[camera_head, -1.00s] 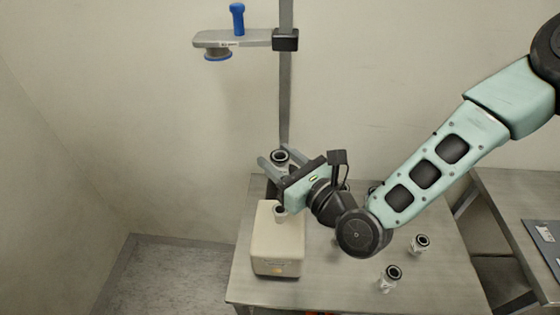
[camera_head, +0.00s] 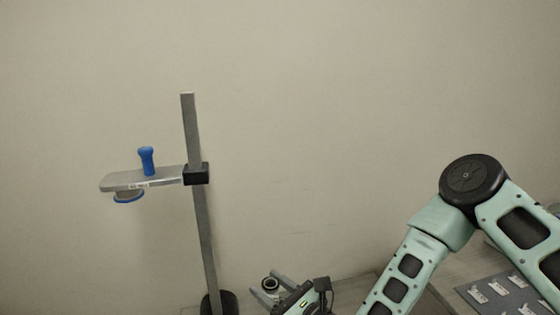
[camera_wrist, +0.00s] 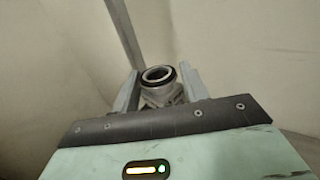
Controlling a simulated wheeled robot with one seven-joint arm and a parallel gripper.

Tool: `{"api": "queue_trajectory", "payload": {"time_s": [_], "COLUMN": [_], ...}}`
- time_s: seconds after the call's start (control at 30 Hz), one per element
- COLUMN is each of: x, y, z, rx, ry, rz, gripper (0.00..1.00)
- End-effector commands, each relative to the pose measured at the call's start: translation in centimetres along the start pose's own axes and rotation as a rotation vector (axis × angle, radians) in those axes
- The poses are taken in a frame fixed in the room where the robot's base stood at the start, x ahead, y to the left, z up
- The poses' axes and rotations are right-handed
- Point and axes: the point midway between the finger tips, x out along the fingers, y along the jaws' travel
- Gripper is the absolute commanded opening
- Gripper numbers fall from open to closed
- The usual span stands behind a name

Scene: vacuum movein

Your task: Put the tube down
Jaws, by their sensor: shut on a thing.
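The tube (camera_head: 270,283) shows at the bottom of the head view as a short fitting with a dark ring around its open top. It also shows in the wrist view (camera_wrist: 159,74), open end up, with a pale clear body. My gripper (camera_head: 274,289) is shut on it, and a finger stands on each side in the wrist view (camera_wrist: 160,88). The lower end of the tube is hidden behind the gripper body. The surface under the tube cannot be seen clearly.
A metal pole (camera_head: 203,235) on a dark foot (camera_head: 221,303) stands left of my gripper. It carries a side arm (camera_head: 158,178) with a blue knob (camera_head: 147,160). A grey panel (camera_head: 490,293) with small pale pieces lies at the lower right.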

Motion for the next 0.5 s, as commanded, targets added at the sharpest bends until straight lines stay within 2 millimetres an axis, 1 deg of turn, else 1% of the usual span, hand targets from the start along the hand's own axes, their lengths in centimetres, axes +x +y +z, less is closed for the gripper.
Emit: {"api": "queue_trajectory", "payload": {"time_s": [0.03, 0.1, 0.17, 0.2, 0.27, 0.3, 0.37, 0.4, 0.47, 0.5], "x": [-1.2, -3.0, -4.6, -5.8, -7.6, -8.8, -10.7, -12.0, -14.0, -15.3], "y": [-2.6, -5.6, -7.9, -9.3, -11.4, -12.6, -14.3, -15.3, -16.6, -17.4], "z": [-1.3, -2.7, -3.9, -4.6, -5.7, -6.3, -7.2, -7.8, -8.6, -9.1], "rx": [0.007, 0.007, 0.008, 0.007, 0.007, 0.008, 0.007, 0.008, 0.008, 0.008], "ry": [0.005, 0.004, 0.004, 0.004, 0.004, 0.003, 0.003, 0.003, 0.002, 0.002], "rz": [-0.049, -0.106, -0.154, -0.186, -0.236, -0.269, -0.32, -0.354, -0.406, -0.441], "gripper": [0.19, 0.19, 0.19, 0.19, 0.19, 0.19, 0.19, 0.19, 0.19, 0.19]}}
